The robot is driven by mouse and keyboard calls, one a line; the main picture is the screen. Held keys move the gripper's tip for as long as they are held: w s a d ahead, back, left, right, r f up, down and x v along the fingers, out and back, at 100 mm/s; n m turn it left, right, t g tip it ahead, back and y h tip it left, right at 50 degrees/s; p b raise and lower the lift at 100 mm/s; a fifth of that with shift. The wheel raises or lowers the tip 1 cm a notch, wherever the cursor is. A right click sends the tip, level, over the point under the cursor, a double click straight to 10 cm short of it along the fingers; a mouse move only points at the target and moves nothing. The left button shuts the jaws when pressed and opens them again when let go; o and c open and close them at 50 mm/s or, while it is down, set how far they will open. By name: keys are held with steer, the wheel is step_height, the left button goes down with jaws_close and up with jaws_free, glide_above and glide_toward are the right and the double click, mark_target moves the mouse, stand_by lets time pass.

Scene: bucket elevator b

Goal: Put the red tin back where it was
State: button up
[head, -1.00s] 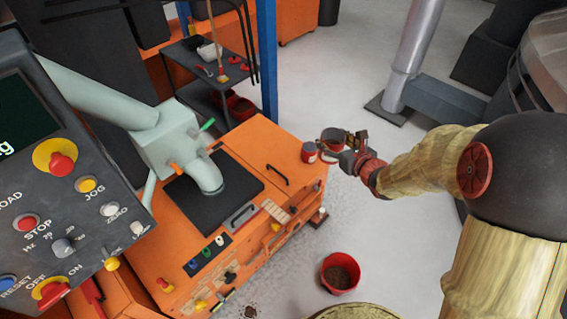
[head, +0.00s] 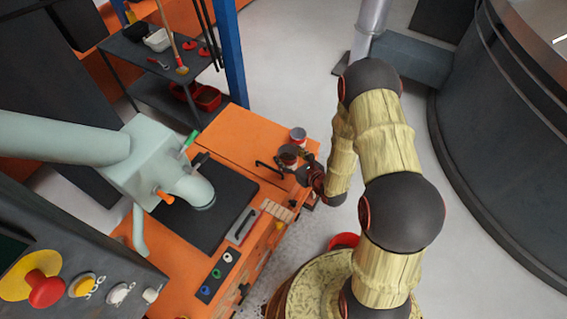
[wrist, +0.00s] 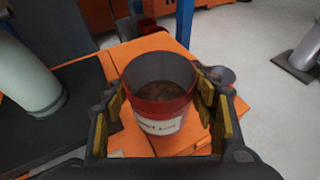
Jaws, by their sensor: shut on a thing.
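The red tin (wrist: 160,101) is between the jaws of my gripper (wrist: 165,100) in the wrist view. It is upright and open-topped, with a pale label and brown lumpy contents. In the head view the tin (head: 288,154) shows over the orange cabinet top (head: 240,132), with my gripper (head: 303,170) at its near right side. My gripper is shut on the tin. I cannot tell whether the tin's base touches the top. A second red and grey tin (head: 298,135) stands just behind it near the cabinet's edge, partly hidden in the wrist view (wrist: 223,75).
A black mat (head: 215,225) and a pale green spout (head: 155,170) are further left. A blue post (head: 230,60) rises behind. A red bucket (head: 344,240) is on the floor.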

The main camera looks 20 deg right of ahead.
mark_target(292, 167)
steer(key=f, duration=0.1)
steer(key=s+f, duration=0.1)
steer(key=shift+s+f, duration=0.3)
steer(key=shift+f, duration=0.4)
steer(key=w+f+b, duration=0.1)
steer(key=w, duration=0.1)
steer(key=w+f, duration=0.1)
steer(key=w, duration=0.2)
steer(key=w+d+f+b, duration=0.1)
steer(key=w+f, duration=0.1)
steer(key=w, duration=0.1)
steer(key=shift+b, duration=0.3)
steer(key=shift+w+d+f+b, duration=0.1)
steer(key=shift+w+f+b, duration=0.5)
steer(key=shift+w+f, duration=0.65)
steer(key=shift+w+d+f+b, duration=0.1)
steer(key=shift+w+f+b, duration=0.5)
steer(key=shift+f, duration=1.1)
steer(key=shift+w+d+f+b, duration=0.1)
steer(key=shift+w+f+b, duration=0.5)
steer(key=shift+w+f, duration=0.65)
steer(key=shift+s+f, duration=0.3)
steer(key=shift+f, duration=0.05)
steer(key=o, duration=1.3)
steer(key=shift+o, duration=0.4)
